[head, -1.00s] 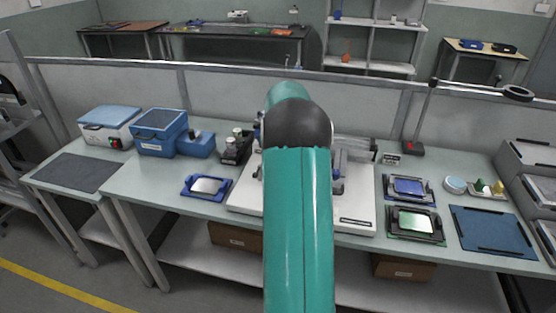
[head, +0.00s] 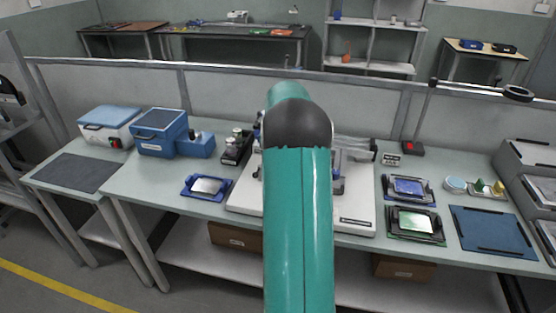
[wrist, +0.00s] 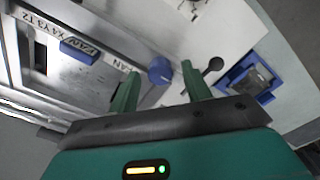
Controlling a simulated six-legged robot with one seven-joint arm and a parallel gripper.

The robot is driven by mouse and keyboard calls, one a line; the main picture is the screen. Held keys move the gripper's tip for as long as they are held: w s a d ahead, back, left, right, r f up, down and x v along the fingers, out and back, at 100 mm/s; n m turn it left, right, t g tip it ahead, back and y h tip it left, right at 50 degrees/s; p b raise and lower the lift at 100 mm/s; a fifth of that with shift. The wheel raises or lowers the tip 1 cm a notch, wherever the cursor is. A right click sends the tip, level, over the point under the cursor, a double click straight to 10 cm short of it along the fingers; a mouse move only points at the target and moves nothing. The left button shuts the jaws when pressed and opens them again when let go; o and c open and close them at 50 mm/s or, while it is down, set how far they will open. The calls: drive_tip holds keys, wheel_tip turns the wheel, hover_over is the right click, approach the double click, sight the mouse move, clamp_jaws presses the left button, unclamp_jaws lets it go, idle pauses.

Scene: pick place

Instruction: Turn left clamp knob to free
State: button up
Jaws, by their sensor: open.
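A round blue knob (wrist: 160,70) shows in the wrist view on the edge of a pale metal fixture (wrist: 110,65). My gripper (wrist: 160,67) is open, with one green finger on each side of the knob as seen from the wrist. I cannot tell how deep the fingertips reach, and no contact is clear. A second blue part (wrist: 79,51) sits further left, beside lettered labels. In the head view my arm covers the middle of the fixture, and its white base (head: 357,212) shows at the sides. The gripper and knob are hidden there.
A blue tray with a grey piece (wrist: 250,80) lies right of the fixture. On the bench are a blue-framed plate (head: 207,187), a dark rack (head: 236,148), a blue box (head: 160,132), two framed boards (head: 416,224) and a blue mat (head: 492,232).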

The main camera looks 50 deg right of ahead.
wheel_tip(320, 180, up, 14)
drive_tip(key=shift+f, duration=0.2)
idle(0.6)
